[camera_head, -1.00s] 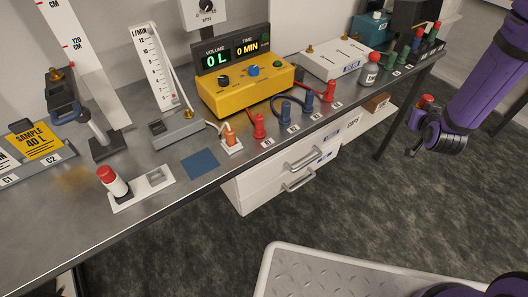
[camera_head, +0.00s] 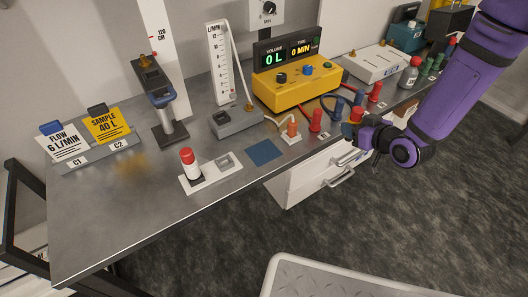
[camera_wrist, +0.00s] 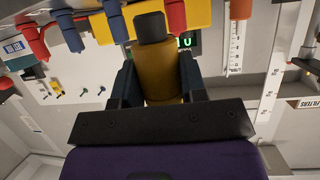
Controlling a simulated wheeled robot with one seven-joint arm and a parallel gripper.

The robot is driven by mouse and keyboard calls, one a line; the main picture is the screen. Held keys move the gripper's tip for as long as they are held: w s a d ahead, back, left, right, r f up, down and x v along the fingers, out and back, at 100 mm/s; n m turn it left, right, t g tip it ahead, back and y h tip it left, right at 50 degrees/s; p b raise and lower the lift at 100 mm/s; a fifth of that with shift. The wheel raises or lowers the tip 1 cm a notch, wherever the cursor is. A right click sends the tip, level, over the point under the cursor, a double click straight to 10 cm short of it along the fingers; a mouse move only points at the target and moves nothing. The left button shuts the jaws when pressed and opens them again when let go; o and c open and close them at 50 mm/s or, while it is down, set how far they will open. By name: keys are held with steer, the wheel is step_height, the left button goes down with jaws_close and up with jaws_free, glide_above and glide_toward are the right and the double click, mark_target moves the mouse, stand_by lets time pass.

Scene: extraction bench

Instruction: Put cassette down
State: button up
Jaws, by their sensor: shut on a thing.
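My gripper (camera_head: 358,125) is at the front edge of the bench, to the right of the blue square (camera_head: 265,152). In the wrist view its dark fingers (camera_wrist: 157,85) are shut on an amber-yellow cylinder with a dark cap (camera_wrist: 158,72), which appears to be the cassette. A red-capped cassette-like cylinder (camera_head: 188,164) stands upright in the left part of a white holder (camera_head: 200,184). The holder's right recess (camera_head: 225,161) looks empty.
Several red and blue connectors stand along the front edge near my gripper, including a red one (camera_head: 315,121). A yellow meter (camera_head: 297,83) reads 0 L and 0 MIN. The flow sensor stand (camera_head: 170,133) is behind the holder. The bench's front left (camera_head: 110,225) is clear.

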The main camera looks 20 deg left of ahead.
steer(key=s+a+n+g+y, duration=0.3)
steer(key=s+a+n+g, duration=0.1)
steer(key=s+a, duration=0.35)
steer(key=a, duration=1.6)
steer(key=shift+s+f, duration=0.25)
steer(key=shift+f, duration=1.75)
steer(key=shift+f, duration=0.15)
steer(key=o, duration=0.9)
steer(key=v, duration=1.2)
steer(key=shift+s+a, duration=0.1)
steer(key=shift+s, duration=0.1)
